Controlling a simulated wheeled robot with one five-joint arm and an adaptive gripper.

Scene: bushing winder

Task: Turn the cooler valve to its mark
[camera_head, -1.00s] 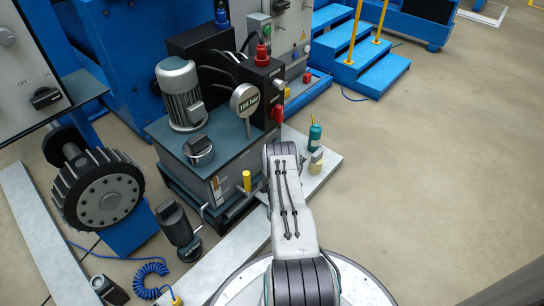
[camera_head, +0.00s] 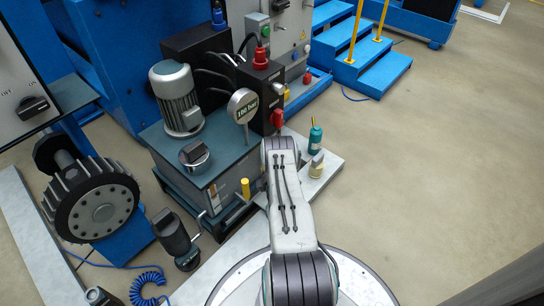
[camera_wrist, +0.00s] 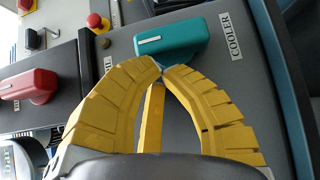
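The cooler valve's teal handle (camera_wrist: 172,40) lies across a dark panel at the top of the wrist view, with a white line on it. The COOLER label (camera_wrist: 237,42) is to its right. My gripper (camera_wrist: 161,67) has two yellow ribbed fingers that curve inward, tips almost meeting just below the handle's lower edge. I see nothing clasped between the tips, and cannot tell whether they touch the handle. A yellow bar (camera_wrist: 152,120) shows between the fingers. In the head view my arm hides the gripper and the teal handle. I cannot make out the target mark.
A red handle (camera_wrist: 30,86) sits left of the teal one. Red buttons (camera_wrist: 97,22) are beyond. In the head view, a gauge reading 100 bar (camera_head: 242,105) stands on the power unit; a teal bottle (camera_head: 315,138) stands right of my arm. The floor at right is clear.

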